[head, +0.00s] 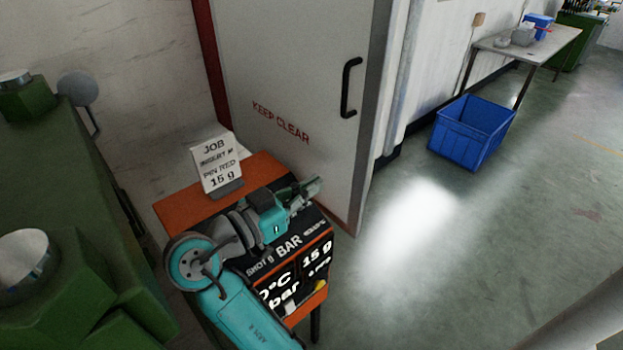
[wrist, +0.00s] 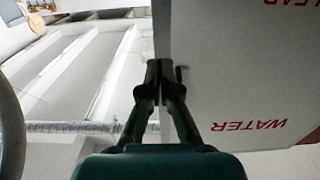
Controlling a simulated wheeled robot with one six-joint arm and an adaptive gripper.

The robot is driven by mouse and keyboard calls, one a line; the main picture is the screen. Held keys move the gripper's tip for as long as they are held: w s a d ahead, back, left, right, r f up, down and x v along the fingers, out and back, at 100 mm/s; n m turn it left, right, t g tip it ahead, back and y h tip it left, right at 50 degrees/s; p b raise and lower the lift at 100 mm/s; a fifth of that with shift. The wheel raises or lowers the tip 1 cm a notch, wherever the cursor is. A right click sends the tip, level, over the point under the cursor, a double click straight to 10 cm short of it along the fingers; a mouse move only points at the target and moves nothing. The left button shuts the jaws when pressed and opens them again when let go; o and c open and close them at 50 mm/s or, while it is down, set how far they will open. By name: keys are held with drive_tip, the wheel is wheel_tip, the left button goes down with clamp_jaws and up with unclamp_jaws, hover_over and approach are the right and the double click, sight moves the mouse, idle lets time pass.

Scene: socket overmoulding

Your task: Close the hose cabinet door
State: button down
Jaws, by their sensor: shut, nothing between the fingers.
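A tall pale door panel (head: 290,75) with red "KEEP CLEAR" lettering and a black handle (head: 350,88) stands behind the small orange-edged stand in the head view. How far it stands open I cannot tell. In the wrist view a pale panel (wrist: 235,80) with red "WATER" lettering, upside down, fills the right side. My gripper (head: 314,186) is in front of the lower door in the head view. In the wrist view my gripper (wrist: 155,66) is shut and empty, its tips at the panel's left edge. Whether they touch it I cannot tell.
An orange-edged stand (head: 175,205) with a job card (head: 216,163) is below my arm. Green machinery (head: 60,180) is at the left. A blue crate (head: 470,132) lies on the floor near a table (head: 535,50).

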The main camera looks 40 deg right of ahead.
sight(364, 154)
drive_tip(key=d, duration=1.2)
drive_tip(key=shift+w, duration=0.2)
